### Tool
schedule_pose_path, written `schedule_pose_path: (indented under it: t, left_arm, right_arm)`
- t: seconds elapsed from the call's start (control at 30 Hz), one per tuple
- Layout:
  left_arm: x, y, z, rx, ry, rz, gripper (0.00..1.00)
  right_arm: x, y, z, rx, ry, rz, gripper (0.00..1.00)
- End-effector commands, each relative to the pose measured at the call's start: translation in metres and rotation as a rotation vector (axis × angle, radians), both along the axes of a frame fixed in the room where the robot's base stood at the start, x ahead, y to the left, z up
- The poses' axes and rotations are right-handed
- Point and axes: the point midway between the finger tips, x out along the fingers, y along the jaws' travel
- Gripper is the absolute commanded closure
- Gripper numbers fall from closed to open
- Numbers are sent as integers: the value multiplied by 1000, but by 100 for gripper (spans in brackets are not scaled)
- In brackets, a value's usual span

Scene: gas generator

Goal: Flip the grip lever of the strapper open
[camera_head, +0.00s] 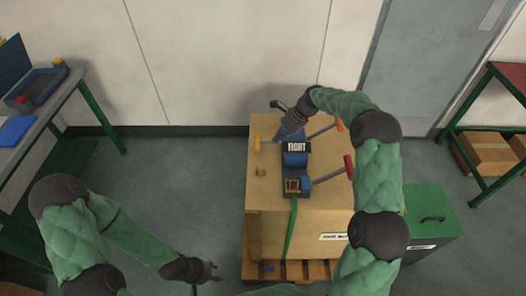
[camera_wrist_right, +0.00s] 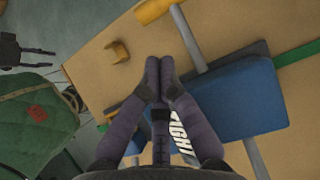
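The blue strapper (camera_head: 295,160) sits on top of a wooden crate, with a "TIGHT" label and a green strap (camera_head: 291,228) running from it over the front edge. My right gripper (camera_head: 281,135) is over the strapper's far left side. In the wrist view its fingertips (camera_wrist_right: 160,70) meet with nothing between them, beside the yellow-tipped lever (camera_wrist_right: 155,9). My left gripper (camera_head: 215,274) is open and empty, left of the crate.
The crate (camera_head: 262,190) stands on a pallet (camera_head: 292,269). A workbench is at the left, a red-topped table at the right. Floor left of the crate is clear.

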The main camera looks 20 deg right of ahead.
Motion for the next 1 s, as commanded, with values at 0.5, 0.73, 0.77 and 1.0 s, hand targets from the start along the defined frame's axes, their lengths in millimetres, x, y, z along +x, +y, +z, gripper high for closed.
schedule_pose_path:
  t: [0.5, 0.73, 0.77, 1.0]
  left_arm:
    - [0, 0, -7, 0, 0, 0, 60]
    - [0, 0, -21, 0, 0, 0, 60]
    - [0, 0, -23, 0, 0, 0, 60]
    - [0, 0, -33, 0, 0, 0, 60]
  right_arm:
    - [2, 9, -16, 0, 1, 2, 100]
    - [8, 29, -51, 1, 2, 2, 100]
    - [8, 31, -55, 1, 2, 2, 100]
    - [13, 46, -79, 0, 0, 1, 100]
